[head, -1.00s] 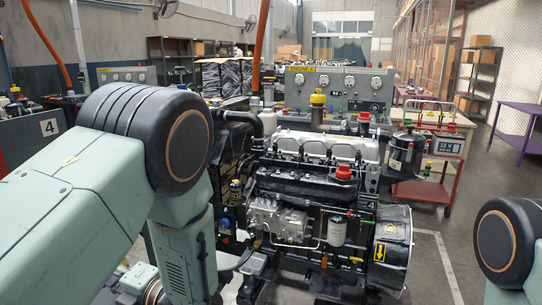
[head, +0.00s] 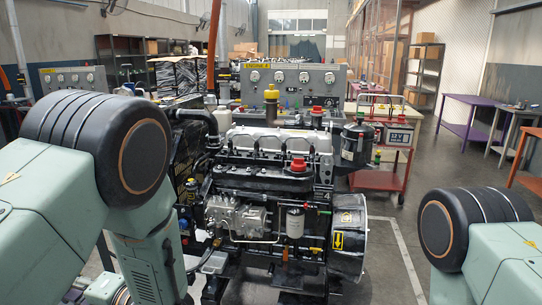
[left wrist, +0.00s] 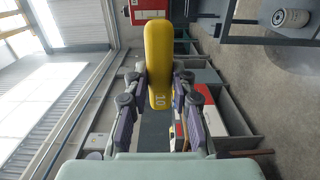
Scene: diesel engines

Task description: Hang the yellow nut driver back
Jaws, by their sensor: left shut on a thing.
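The yellow nut driver (left wrist: 158,65) shows in the left wrist view, its thick yellow handle marked 10 near the gripper end. My left gripper (left wrist: 160,82) is shut on this handle, one finger on each side; the handle reaches past the fingertips. The driver's shaft cannot be made out. In the head view my left arm enters from the left, with its gripper and the driver out of sight. My right arm shows at the lower right of the head view, but its gripper does not. No hanging place for the driver can be made out.
A diesel engine (head: 268,160) stands ahead, with a grey gauge panel (head: 290,84) behind it. A red cart (head: 384,181) stands right of it. Open floor lies at the right, before a purple table (head: 465,122). In the wrist view, a white filter (left wrist: 290,18) sits on a grey surface.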

